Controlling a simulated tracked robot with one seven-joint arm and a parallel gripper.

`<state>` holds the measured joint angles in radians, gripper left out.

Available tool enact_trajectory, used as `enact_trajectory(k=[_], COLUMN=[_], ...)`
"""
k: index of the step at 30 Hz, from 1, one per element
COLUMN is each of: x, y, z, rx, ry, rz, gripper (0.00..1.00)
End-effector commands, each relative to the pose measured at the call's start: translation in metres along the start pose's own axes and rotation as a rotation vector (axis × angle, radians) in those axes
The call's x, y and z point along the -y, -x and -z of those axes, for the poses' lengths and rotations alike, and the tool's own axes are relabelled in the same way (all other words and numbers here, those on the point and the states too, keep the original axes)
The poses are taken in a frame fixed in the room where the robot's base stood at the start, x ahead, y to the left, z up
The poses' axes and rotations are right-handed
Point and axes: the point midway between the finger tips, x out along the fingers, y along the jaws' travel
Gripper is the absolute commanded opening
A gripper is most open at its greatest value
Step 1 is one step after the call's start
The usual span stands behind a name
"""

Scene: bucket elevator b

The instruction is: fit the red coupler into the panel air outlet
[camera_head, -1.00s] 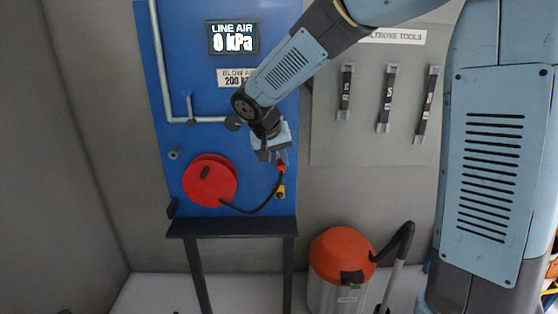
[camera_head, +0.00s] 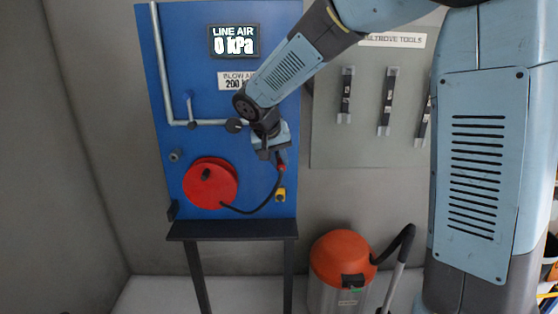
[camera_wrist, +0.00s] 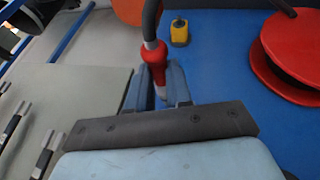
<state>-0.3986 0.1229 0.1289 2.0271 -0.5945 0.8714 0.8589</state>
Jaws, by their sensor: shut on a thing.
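The red coupler (camera_head: 282,167) is on the end of a black hose at the right side of the blue panel (camera_head: 260,205). My gripper (camera_head: 277,155) is shut on it. In the wrist view the coupler (camera_wrist: 154,62) sits between the two blue-grey fingers (camera_wrist: 158,92), with its grey tip between them and the hose leading away from it. A small grey round fitting (camera_head: 175,155) projects from the panel's left side, well left of my gripper. I cannot tell for certain that it is the air outlet. The gauge (camera_head: 233,41) reads 0 kPa.
A red hose reel (camera_head: 210,183) lies between the coupler and the grey fitting. A grey pipe (camera_head: 160,65) with a dark round end (camera_head: 234,125) runs above. A yellow holder (camera_head: 280,195) is below the coupler. A dark shelf (camera_head: 230,230) and orange vacuum (camera_head: 340,258) stand lower.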

Motion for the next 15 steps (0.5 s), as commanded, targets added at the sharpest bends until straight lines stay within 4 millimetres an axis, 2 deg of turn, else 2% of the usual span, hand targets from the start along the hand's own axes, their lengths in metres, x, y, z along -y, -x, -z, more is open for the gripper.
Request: enact_trajectory(k=[8,9,15], x=[-0.0001,-0.0001,-0.0001], y=[-0.0019,-0.0018,-0.0019], z=[0.0057,0.0058,0.0055], rx=[-0.001,-0.001,-0.001], ry=[-0.001,0.0,0.0], rz=[0.0,0.0,0.0], gripper=[0.0,0.22,0.41])
